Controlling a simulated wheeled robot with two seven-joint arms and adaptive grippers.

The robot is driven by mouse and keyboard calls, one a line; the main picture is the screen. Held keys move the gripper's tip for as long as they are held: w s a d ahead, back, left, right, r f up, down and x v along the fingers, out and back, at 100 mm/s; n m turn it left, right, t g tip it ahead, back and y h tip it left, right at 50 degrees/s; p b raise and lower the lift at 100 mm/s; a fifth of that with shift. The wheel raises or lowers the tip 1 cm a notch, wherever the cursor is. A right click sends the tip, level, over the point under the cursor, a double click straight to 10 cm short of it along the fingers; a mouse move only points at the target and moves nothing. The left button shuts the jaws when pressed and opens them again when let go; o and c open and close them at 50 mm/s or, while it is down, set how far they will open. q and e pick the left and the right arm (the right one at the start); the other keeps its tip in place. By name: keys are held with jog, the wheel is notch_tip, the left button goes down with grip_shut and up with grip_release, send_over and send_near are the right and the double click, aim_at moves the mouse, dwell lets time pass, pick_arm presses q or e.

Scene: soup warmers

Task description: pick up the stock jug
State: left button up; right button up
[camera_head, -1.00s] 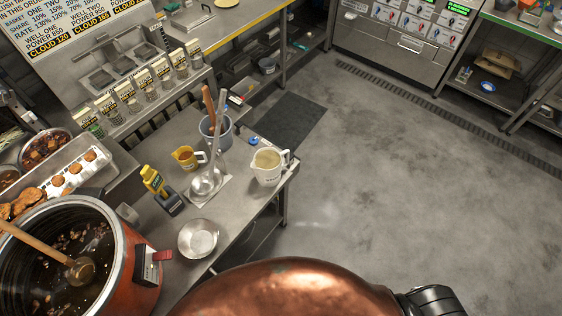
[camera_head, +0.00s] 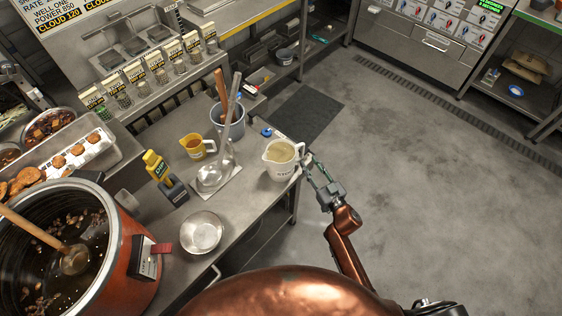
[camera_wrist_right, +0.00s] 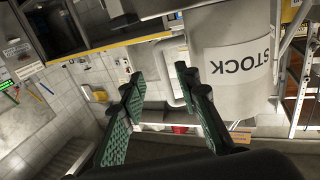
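The stock jug (camera_head: 280,160) is a white jug with a pale liquid inside. It stands upright near the right edge of the steel counter, its handle toward my right gripper (camera_head: 312,172). In the right wrist view, the jug (camera_wrist_right: 232,62) fills the upper right, with the word STOCK on its side. There the right gripper (camera_wrist_right: 160,78) is open, its green-padded fingers spread and nothing held between them. The jug's handle (camera_wrist_right: 170,75) shows beyond the fingertips, between them in the picture; I cannot tell whether they touch. My left gripper is not in view.
A large soup warmer (camera_head: 118,262) is at lower left. The floor (camera_head: 410,200) to the right is clear.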

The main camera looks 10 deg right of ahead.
aim_at(303, 154)
jog(key=b+x, duration=0.1)
jog(key=x, duration=0.5)
jog(key=shift+a+b, duration=0.15)
jog(key=shift+b, duration=0.15)
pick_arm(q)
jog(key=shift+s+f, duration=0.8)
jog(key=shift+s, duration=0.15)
pick_arm(e)
jog(key=shift+w, duration=0.1)
jog(key=shift+r, duration=0.1)
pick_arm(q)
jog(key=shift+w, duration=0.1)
pick_arm(e)
grip_shut()
jog(key=shift+a+r, duration=0.1)
jog(key=shift+r, duration=0.1)
